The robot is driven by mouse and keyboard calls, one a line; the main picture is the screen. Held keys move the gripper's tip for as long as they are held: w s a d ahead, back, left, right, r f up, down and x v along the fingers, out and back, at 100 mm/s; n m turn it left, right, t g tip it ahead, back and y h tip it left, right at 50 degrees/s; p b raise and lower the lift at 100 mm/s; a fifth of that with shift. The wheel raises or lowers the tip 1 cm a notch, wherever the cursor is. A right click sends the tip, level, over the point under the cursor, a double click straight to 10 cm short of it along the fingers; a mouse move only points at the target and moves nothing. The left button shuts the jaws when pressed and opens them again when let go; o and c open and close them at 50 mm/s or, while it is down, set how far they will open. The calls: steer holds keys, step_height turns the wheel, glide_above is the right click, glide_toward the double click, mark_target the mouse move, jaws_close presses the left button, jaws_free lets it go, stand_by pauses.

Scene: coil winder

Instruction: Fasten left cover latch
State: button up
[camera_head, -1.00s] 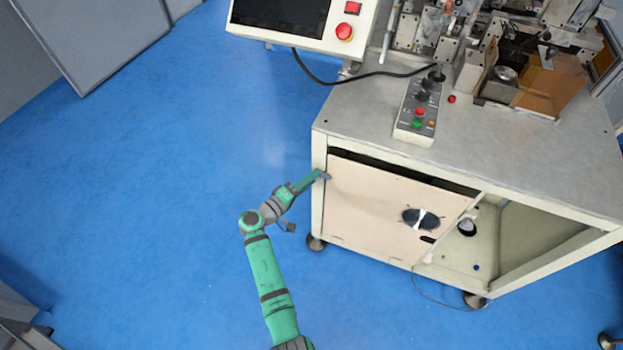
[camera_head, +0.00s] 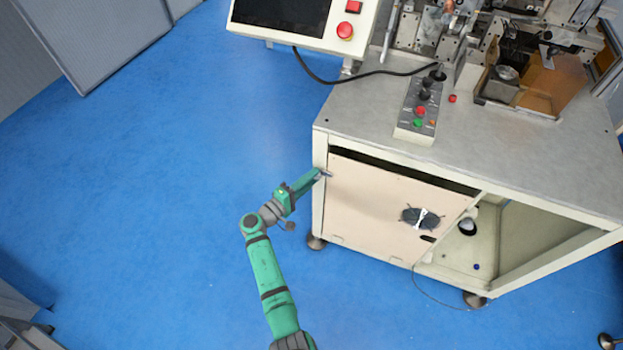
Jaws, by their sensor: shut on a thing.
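The beige cover panel (camera_head: 375,205) closes the left part of the machine's lower front. It has a dark round fan grille (camera_head: 422,217) near its right side. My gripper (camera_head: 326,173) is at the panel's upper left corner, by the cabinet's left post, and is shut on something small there. I take this for the left cover latch, but the latch itself is too small and too covered by the fingers to make out. A dark gap shows along the panel's top edge.
The grey machine top (camera_head: 370,110) overhangs just above the panel, with a button box (camera_head: 418,110) on it. A screen (camera_head: 290,15) stands at the upper left. The right cabinet bay (camera_head: 540,235) is open. The blue floor (camera_head: 150,200) is clear on the left.

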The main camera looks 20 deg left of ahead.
steer(key=o, duration=1)
steer(key=v, duration=1.1)
